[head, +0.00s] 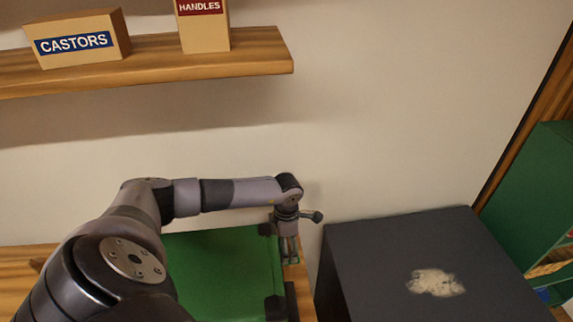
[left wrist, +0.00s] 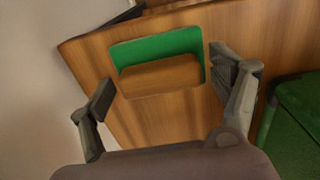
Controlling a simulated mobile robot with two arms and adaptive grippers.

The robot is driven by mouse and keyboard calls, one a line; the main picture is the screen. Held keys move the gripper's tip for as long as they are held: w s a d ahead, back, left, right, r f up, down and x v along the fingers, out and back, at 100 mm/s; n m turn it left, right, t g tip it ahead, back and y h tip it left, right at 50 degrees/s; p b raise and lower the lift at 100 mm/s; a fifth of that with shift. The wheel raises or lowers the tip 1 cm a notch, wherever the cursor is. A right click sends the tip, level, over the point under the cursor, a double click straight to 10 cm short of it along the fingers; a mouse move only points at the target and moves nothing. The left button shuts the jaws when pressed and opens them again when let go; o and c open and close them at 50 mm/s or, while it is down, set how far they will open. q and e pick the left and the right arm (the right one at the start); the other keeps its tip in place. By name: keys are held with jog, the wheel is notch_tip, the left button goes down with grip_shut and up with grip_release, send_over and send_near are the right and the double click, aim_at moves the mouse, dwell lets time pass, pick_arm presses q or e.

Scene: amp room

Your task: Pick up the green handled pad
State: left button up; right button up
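The green handled pad (left wrist: 158,44) lies on a wooden surface (left wrist: 180,115) in the left wrist view. It shows as a green slab with a brown wooden block-shaped handle (left wrist: 160,76) on it. My left gripper (left wrist: 164,76) is open, with one finger on each side of the pad and visible gaps to both. In the head view, my left gripper (head: 290,258) points down at the right end of the wooden bench. I cannot make out the pad there. My right gripper is in neither view.
A large green item with dark corners (head: 225,265) lies left of the gripper. A dark box-like unit (head: 400,245) with a pale patch stands to the right. A wall shelf (head: 200,55) holds a CASTORS box (head: 78,38) and a HANDLES box (head: 203,25).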

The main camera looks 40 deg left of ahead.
pick_arm(q)
jog(key=c, duration=1)
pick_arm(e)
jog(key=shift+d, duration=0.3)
pick_arm(q)
jog(key=shift+r, duration=0.1)
